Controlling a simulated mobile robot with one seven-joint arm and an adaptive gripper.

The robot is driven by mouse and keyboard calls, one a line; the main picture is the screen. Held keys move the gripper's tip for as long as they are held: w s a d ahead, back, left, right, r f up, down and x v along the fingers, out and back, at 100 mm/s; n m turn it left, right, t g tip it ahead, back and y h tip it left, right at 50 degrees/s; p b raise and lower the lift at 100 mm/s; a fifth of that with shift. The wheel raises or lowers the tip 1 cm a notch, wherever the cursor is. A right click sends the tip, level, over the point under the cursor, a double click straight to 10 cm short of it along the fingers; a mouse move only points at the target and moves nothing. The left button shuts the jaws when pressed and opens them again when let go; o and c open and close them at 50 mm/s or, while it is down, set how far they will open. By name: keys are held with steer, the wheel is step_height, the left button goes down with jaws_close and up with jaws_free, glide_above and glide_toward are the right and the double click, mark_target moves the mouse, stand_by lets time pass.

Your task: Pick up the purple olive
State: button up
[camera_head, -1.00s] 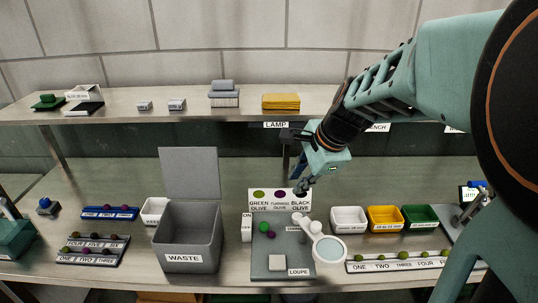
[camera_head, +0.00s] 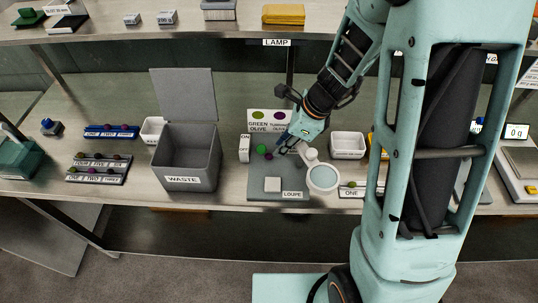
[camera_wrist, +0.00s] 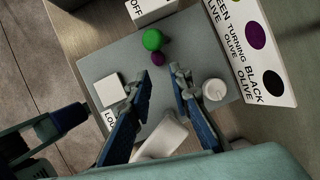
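The purple olive (camera_head: 269,156) lies on the grey mat (camera_head: 262,190), touching or close beside a larger green ball (camera_head: 261,149). In the wrist view the purple olive (camera_wrist: 158,59) is just below the green ball (camera_wrist: 152,40), ahead of the gap between my fingers. My gripper (camera_head: 287,145) is just to the right of the olive in the head view and above the mat. In the wrist view my gripper (camera_wrist: 161,82) has its two blue-padded fingers apart with nothing between the tips. The exact height over the mat is unclear.
A white-rimmed loupe (camera_head: 323,177) stands at the mat's right, and a pale block (camera_head: 272,184) at its front. A label card (camera_head: 265,118) stands behind. The grey waste bin (camera_head: 188,160) is left, a white tray (camera_head: 347,145) right.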

mark_target(270, 155)
steer(key=x, duration=0.2)
steer(key=a+x, duration=0.1)
steer(key=x, duration=0.2)
steer(key=shift+r, duration=0.1)
steer(key=c, duration=0.3)
steer(key=shift+c, duration=0.3)
steer(key=shift+d+r, duration=0.1)
